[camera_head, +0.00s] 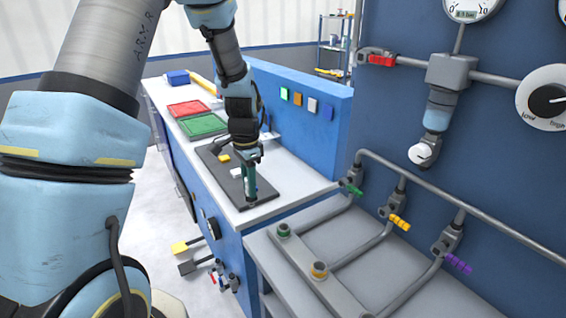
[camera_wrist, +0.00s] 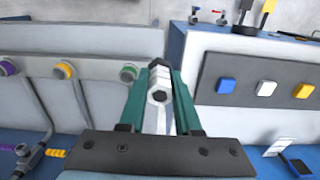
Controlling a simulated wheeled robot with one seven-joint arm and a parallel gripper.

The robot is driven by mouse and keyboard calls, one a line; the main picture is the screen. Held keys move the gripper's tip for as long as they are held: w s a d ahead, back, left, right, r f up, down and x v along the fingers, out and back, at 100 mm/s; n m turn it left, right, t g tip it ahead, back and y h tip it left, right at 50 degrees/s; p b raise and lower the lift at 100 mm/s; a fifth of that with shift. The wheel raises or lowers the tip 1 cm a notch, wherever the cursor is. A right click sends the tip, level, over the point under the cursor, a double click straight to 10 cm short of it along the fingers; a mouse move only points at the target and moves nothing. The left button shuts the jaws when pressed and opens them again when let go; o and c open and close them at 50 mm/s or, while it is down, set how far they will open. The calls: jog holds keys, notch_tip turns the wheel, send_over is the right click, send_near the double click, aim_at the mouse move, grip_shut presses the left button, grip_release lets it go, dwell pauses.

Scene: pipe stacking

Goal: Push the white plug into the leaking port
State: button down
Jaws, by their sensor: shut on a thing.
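My gripper (camera_head: 250,190) is over the dark mat on the white workbench in the head view. In the wrist view its two teal fingers (camera_wrist: 159,75) are shut on a white piece with hexagonal faces and a dark hole, which looks like the white plug (camera_wrist: 157,84). In the head view the fingers mostly hide it. The pipe rack carries a green-ringed port (camera_head: 283,230) and a yellow-ringed port (camera_head: 319,270). The wrist view shows a purple-ringed port (camera_wrist: 9,68) as well. All are apart from my gripper. No leak is visible, so I cannot tell which port leaks.
The dark mat (camera_head: 262,196) bears a yellow block (camera_head: 223,158). Red (camera_head: 187,108) and green (camera_head: 203,125) trays lie farther back. Green (camera_head: 354,188), yellow (camera_head: 399,222) and purple (camera_head: 458,263) valve handles stick out from the pipes. The blue wall stands right.

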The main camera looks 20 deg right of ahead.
jog(key=s+d+r+m+p, duration=0.2)
jog(key=s+d+r+m, duration=0.2)
jog(key=s+d+m, duration=0.3)
notch_tip(320, 180, down, 9)
jog(key=w+n+b, duration=0.1)
jog(key=b, duration=0.5)
jog(key=shift+w+d+r, duration=0.15)
jog(key=shift+w+d, duration=0.05)
jog(key=shift+d, duration=0.1)
jog(key=shift+a+f+b, duration=0.1)
jog(key=shift+f+b, duration=1.15)
jog(key=shift+f, duration=0.4)
dwell(0.9)
jog(key=c, duration=0.5)
grip_release()
jog(key=shift+r, duration=0.1)
notch_tip(320, 180, up, 11)
jog(key=b, duration=0.3)
jog(key=s+a+n, duration=0.1)
jog(key=a+n, duration=0.6)
jog(key=a, duration=0.3)
jog(key=s+a+f+n+t, duration=0.1)
jog(key=a+n, duration=0.6)
jog(key=a, duration=0.3)
jog(key=s+a+n, duration=0.2)
jog(key=a+n, duration=0.4)
jog(key=a, duration=0.4)
jog(key=shift+f+n+t, duration=0.2)
jog(key=shift+n+t, duration=0.1)
jog(key=shift+n, duration=0.1)
